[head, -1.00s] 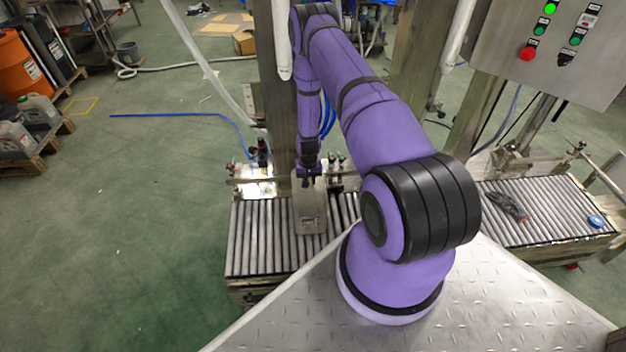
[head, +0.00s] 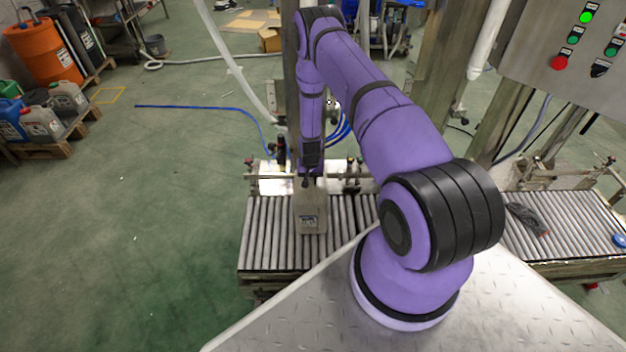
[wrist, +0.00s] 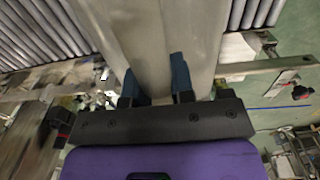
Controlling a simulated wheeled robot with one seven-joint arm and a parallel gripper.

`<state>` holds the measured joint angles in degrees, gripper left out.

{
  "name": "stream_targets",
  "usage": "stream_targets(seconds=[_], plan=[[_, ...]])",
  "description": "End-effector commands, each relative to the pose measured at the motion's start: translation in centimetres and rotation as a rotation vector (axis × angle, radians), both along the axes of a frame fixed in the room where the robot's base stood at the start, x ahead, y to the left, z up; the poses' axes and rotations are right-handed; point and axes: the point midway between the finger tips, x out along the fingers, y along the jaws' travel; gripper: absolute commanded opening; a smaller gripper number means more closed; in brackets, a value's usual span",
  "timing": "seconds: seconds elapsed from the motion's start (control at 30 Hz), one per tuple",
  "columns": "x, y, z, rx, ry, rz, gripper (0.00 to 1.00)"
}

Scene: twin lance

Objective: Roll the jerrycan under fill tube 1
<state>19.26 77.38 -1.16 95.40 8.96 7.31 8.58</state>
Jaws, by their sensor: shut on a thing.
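The jerrycan (head: 312,214), grey-beige with a small label low on its front, stands on the left roller conveyor (head: 262,235). My gripper (head: 309,184) is at its top and shut on it. In the wrist view the jerrycan (wrist: 160,35) runs up between the two blue fingers of my gripper (wrist: 155,84). The exact part gripped is hard to make out. A white fill tube (head: 490,40) hangs at the upper right, its lower end above and to the right of the jerrycan. No tube number is readable.
Clamps and fittings (head: 352,175) line the conveyor's far side. A metal post (head: 290,90) stands behind my arm. A control panel (head: 570,55) is at the upper right. Rollers left of the jerrycan are bare.

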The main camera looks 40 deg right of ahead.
Motion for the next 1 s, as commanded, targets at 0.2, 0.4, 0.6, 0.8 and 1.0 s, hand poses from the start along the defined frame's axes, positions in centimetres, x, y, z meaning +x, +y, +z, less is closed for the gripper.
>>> stream_targets(seconds=[0.2, 0.4, 0.6, 0.8, 1.0], plan=[[0.0, 0.0, 0.0, 0.001, 0.001, -0.001, 0.0], [-0.1, 0.0, 0.0, 0.001, 0.001, -0.001, 0.48], [0.0, 0.0, 0.0, 0.0, 0.0, -0.001, 0.52], [0.0, 0.0, 0.5, 0.0, 0.0, -0.001, 0.52], [0.0, 0.0, 3.4, 0.0, -0.001, -0.001, 0.52]])
